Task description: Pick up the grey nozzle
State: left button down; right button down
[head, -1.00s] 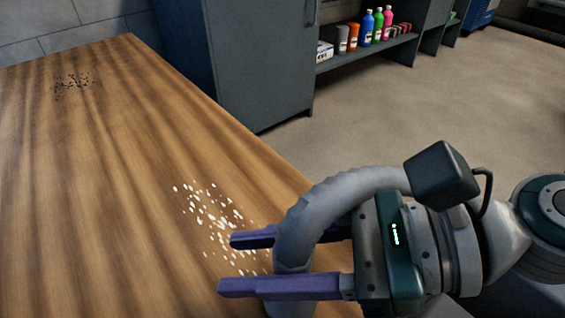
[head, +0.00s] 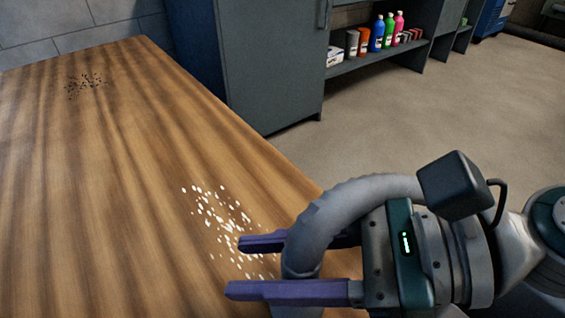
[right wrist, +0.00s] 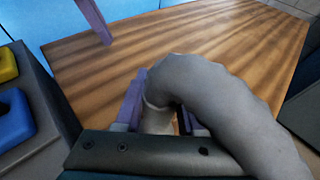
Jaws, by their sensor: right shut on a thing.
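The grey nozzle (head: 318,228) is a thick, ribbed, curved tube. My right gripper (head: 234,267) is shut on it, with the purple fingers on either side of its lower end. The tube arches up and back over the gripper toward the wrist. In the right wrist view the grey tube (right wrist: 225,95) curves from between the fingers to the lower right. Its lower end is partly cut off in the head view. A purple finger, seemingly of my left gripper (right wrist: 95,20), shows at the top left of the right wrist view; its opening cannot be seen.
A wooden table (head: 110,220) has white crumbs (head: 215,210) near the gripper and dark specks (head: 85,85) at the far left. A grey cabinet (head: 265,70) stands beyond its edge. Bottles (head: 377,35) stand on a low shelf. Much of the tabletop is clear.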

notch_tip(320, 180, up, 25)
jog(key=p, duration=1.7)
jog(key=shift+p, duration=0.3)
